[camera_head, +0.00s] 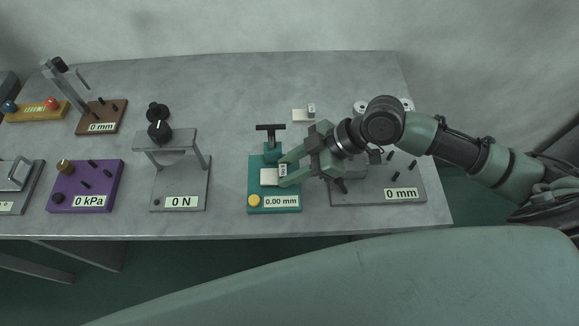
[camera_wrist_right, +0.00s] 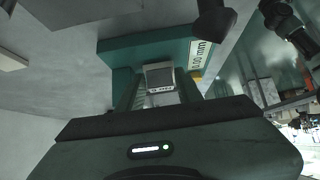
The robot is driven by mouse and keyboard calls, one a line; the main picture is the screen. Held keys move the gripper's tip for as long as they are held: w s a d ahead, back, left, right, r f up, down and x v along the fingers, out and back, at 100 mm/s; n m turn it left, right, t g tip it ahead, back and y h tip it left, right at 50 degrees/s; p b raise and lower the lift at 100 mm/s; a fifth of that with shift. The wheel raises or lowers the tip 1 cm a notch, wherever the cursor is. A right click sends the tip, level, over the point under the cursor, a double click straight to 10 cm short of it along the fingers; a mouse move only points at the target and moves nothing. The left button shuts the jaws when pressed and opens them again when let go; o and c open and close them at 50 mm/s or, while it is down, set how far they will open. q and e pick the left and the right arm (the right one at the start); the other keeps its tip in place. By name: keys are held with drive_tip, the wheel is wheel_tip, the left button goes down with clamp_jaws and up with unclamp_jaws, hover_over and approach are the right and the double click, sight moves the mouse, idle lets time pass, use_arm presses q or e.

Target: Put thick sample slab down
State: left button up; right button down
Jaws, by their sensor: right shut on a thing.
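The thick sample slab (camera_head: 269,177) is a small pale plate with an upright labelled tab. It is at the teal thickness gauge (camera_head: 261,202), whose display reads 0.00 mm. My right gripper (camera_head: 282,174) comes in from the right and is shut on the slab's tab. In the right wrist view the slab (camera_wrist_right: 160,77) shows between my fingers, in front of the teal base (camera_wrist_right: 150,46). I cannot tell whether the slab touches the gauge. My left gripper is not in view.
A similar pale slab (camera_head: 302,116) lies behind the gauge. A grey press frame marked 0 N (camera_head: 180,190) stands left of it, then a purple 0 kPa device (camera_head: 85,190). A grey 0 mm device (camera_head: 385,185) is under my right arm. Bare table (camera_head: 225,110) lies behind.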

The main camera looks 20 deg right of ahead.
drive_tip(key=shift+f, duration=0.25)
drive_tip(key=shift+f, duration=0.1)
drive_tip(key=c, duration=1.2)
unclamp_jaws()
drive_tip(key=shift+c, duration=0.2)
drive_tip(key=v, duration=1.2)
drive_tip(key=shift+b, duration=0.35)
